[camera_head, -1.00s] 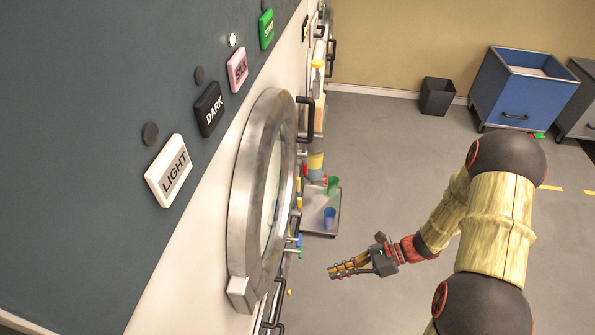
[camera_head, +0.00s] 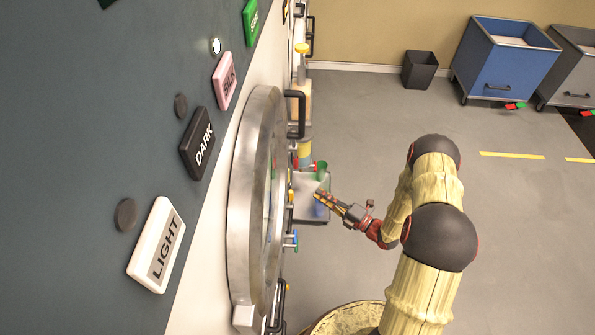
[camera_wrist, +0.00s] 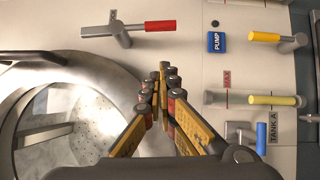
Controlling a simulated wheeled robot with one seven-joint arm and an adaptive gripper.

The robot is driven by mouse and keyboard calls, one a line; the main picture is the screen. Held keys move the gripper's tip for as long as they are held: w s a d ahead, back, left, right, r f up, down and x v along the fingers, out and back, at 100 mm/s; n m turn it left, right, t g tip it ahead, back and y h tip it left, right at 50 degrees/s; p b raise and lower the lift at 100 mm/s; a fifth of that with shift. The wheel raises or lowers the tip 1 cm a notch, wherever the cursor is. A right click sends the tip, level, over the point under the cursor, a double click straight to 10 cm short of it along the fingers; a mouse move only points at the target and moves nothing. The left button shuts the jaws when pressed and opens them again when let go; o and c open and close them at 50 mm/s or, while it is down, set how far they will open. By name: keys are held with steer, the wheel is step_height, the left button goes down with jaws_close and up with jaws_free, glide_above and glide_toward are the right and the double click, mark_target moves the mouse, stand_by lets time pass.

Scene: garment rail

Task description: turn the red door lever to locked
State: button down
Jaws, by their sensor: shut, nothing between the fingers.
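The red door lever (camera_wrist: 160,26) is at the top of the wrist view. Its red grip points right from a grey bar and hub (camera_wrist: 120,32) on the pale panel, just above the round metal door. In the head view my gripper (camera_head: 318,197) reaches left toward the machine front, short of the panel. The lever cannot be made out for certain there.
The round metal door (camera_head: 248,200) stands out from the machine front. Open floor (camera_head: 490,230) lies right of my arm.

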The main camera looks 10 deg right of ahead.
stand_by(0.3)
steer(key=w+d+b+x, duration=0.1)
steer(key=d+b+x, duration=0.1)
steer(key=x, duration=1)
steer(key=shift+w+a+r+b, duration=0.15)
steer(key=shift+w+r+b, duration=0.05)
steer(key=shift+w+b, duration=0.55)
steer(key=shift+s, duration=0.1)
steer(key=shift+f, duration=0.1)
steer(key=shift+w+n+y+b, duration=0.3)
steer(key=shift+n+b, duration=0.05)
steer(key=shift+n, duration=0.05)
